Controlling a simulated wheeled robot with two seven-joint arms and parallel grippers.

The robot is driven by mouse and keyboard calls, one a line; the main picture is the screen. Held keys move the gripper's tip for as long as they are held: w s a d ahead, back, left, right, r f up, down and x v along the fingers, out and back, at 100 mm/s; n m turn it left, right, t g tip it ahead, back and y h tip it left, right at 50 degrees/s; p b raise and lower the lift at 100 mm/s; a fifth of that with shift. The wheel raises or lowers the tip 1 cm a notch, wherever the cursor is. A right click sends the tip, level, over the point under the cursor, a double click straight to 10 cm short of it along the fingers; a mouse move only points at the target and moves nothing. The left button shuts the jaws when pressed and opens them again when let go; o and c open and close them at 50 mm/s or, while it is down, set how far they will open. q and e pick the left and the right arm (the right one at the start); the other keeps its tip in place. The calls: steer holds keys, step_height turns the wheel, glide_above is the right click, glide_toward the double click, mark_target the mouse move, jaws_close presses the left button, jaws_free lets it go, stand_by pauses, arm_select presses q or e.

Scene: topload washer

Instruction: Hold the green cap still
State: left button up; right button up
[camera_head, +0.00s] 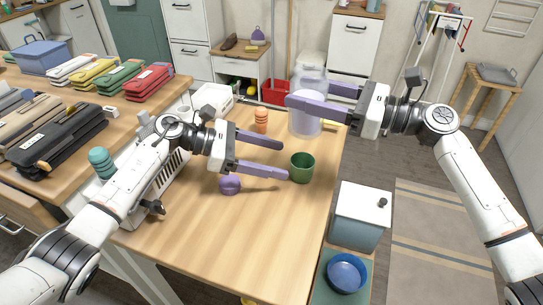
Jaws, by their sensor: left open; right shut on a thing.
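The green cap (302,168) stands on the wooden table, open side up like a small cup. My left gripper (284,161) is open, its purple fingers pointing right. Its lower fingertip is close to the cap's left side; I cannot tell whether they touch. The cap is not between the fingers. My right gripper (308,94) is shut on a clear, lavender-tinted jar (308,122) beyond the cap. I cannot tell whether the jar rests on the table.
A purple knob-like object (230,184) lies below my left gripper, and an orange ribbed object (261,120) stands behind it. A white-lidded bin (360,212) and a blue bowl (346,272) are beyond the right edge. The table (250,245) is clear toward the front.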

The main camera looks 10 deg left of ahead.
mark_target(315, 176)
arm_select(q)
steer(key=x, duration=1.1)
steer(key=shift+d, duration=0.45)
arm_select(e)
steer(key=shift+r, duration=0.2)
arm_select(q)
steer(key=shift+c, duration=0.5)
steer(key=c, duration=1)
arm_select(e)
steer(key=s+a+r, duration=0.4)
steer(key=a+r, duration=0.2)
arm_select(q)
steer(key=shift+f, duration=0.1)
arm_select(e)
steer(key=w+d+f+m+t+h, duration=0.4)
steer(key=d+f+m+t+h, duration=0.2)
steer(key=d+f+t, duration=0.3)
steer(key=shift+w+d+f+m, duration=0.4)
steer(key=shift+d+f+m, duration=0.1)
steer(key=shift+f, duration=0.25)
